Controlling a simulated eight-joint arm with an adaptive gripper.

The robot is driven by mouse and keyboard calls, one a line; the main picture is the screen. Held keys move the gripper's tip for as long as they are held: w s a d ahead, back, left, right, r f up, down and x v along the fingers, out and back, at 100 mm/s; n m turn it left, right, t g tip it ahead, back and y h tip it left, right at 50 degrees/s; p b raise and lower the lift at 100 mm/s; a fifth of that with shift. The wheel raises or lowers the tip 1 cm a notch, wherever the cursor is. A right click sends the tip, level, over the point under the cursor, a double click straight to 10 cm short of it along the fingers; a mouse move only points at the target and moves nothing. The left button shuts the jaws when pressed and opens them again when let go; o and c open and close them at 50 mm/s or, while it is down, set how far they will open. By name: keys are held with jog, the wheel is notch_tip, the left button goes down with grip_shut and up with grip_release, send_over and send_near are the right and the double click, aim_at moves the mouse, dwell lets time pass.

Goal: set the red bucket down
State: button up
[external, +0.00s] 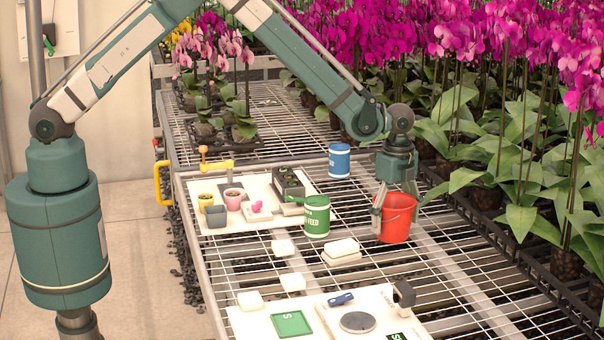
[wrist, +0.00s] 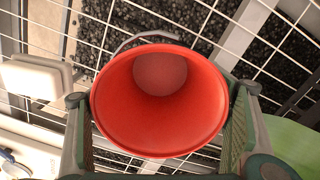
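The red bucket (external: 396,220) is upright at the right of the bench in the external view. My gripper (external: 397,198) points down over it, one finger on each side. In the wrist view I look into the empty bucket (wrist: 160,112), whose wire handle lies toward the top. The finger pads of my gripper (wrist: 160,125) meet its left and right sides, so the gripper is shut on it. The bucket is over the wire bench top (external: 462,268); I cannot tell whether its bottom touches the wires.
A green tin (external: 316,217) and white blocks (external: 342,250) stand left of the bucket; a blue tin (external: 339,161) is behind. White boards with small items (external: 240,225) lie at left and front (external: 385,300). Orchids (external: 500,150) line the right. Bare wire shows right-front.

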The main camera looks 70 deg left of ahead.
jog(key=shift+o, duration=0.8)
jog(key=shift+r, duration=0.15)
jog(key=shift+r, duration=0.15)
notch_tip(320, 180, up, 12)
jog(key=shift+p, duration=0.4)
dwell(0.3)
